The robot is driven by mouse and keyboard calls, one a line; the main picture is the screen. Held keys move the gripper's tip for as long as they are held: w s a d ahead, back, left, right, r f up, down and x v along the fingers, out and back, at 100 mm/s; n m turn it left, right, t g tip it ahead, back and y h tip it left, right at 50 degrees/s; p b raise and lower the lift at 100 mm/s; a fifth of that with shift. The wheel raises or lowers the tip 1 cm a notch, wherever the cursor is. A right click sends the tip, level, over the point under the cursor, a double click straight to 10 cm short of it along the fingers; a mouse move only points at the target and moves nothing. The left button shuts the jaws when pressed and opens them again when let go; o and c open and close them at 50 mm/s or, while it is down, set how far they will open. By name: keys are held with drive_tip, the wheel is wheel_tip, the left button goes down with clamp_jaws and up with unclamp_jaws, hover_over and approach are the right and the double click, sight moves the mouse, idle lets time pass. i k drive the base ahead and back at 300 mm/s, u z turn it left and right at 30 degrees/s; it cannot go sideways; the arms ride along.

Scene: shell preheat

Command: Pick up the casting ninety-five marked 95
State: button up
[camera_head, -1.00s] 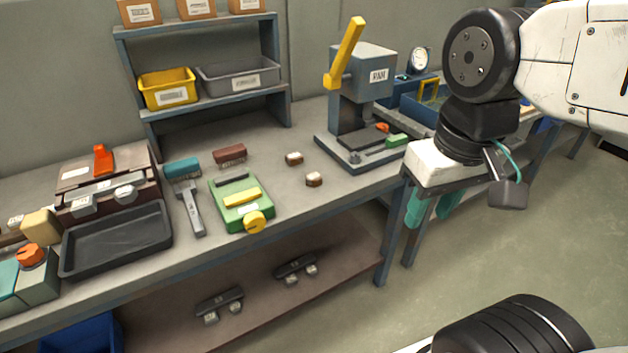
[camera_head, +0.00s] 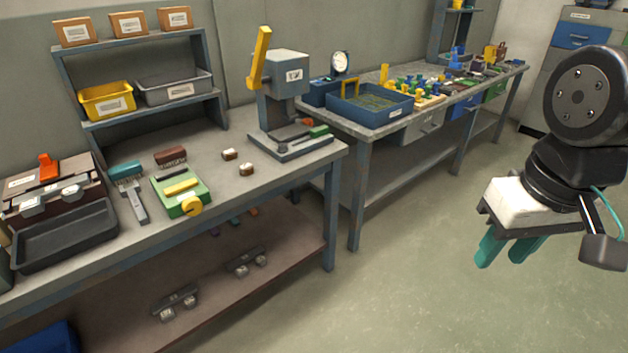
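Two small brown blocks with pale tops lie on the near bench, one farther back (camera_head: 230,154) and one closer to the front (camera_head: 247,169). Any marks on them are too small to read, so I cannot tell whether either is the casting marked 95. My gripper (camera_head: 508,252) hangs at the right, over the open floor and away from both benches. Its two teal fingers point down with a gap between them, and nothing shows between them.
A press (camera_head: 280,100) with a yellow lever stands at the near bench's right end. A green device (camera_head: 181,192), a brush (camera_head: 131,190) and a black tray (camera_head: 64,236) lie to the left. The second bench holds a blue bin (camera_head: 370,106) and several small parts. The floor is clear.

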sight(246, 170)
drive_tip(key=z, duration=3.45)
drive_tip(key=i, duration=0.1)
drive_tip(key=u, duration=2.45)
drive_tip(key=i, duration=1.05)
drive_tip(key=u, duration=0.35)
drive_tip(key=i, duration=0.6)
drive_tip(key=u, duration=1.2)
drive_tip(key=i, duration=0.65)
drive_tip(key=u, duration=0.65)
